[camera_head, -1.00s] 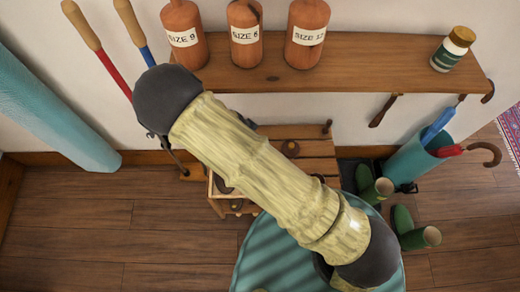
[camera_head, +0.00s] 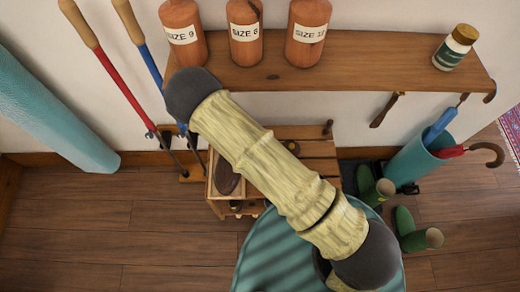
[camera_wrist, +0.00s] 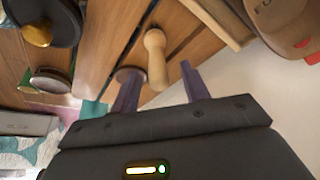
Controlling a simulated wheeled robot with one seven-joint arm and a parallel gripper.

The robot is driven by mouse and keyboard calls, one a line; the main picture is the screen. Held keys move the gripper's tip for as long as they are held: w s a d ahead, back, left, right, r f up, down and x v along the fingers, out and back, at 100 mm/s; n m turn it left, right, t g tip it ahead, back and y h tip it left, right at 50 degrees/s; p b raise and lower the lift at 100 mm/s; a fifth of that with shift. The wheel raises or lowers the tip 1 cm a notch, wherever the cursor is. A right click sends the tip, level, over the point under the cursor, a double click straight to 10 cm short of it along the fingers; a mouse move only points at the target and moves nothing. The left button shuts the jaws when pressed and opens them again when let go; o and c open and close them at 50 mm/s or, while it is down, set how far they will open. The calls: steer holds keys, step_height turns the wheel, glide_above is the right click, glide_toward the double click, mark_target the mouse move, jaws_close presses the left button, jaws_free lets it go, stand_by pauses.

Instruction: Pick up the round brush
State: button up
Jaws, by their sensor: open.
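My gripper (camera_wrist: 160,88) is open in the wrist view, its two purple-grey fingers apart with nothing held between them. A pale wooden knob-ended handle (camera_wrist: 155,58) shows between and beyond the fingertips. A brown round disc (camera_wrist: 127,74) lies beside it, partly behind the left finger. I cannot tell which of these, if either, is the round brush. In the head view, a dark round item (camera_head: 291,147) on the slatted wooden bench (camera_head: 312,148) is partly hidden by my arm. My gripper is hidden there. A dark oval brush-like item (camera_head: 228,181) lies in the bench's open box.
A wall shelf (camera_head: 380,75) holds several brown bottles (camera_head: 308,32) and a green jar (camera_head: 454,48). Long-handled tools (camera_head: 108,75) lean at the left. A teal umbrella bin (camera_head: 412,160) and green boots (camera_head: 405,225) stand right. A teal round seat (camera_head: 270,250) is in front.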

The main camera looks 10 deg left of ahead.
steer(key=x, duration=0.3)
stand_by(0.5)
jaws_close()
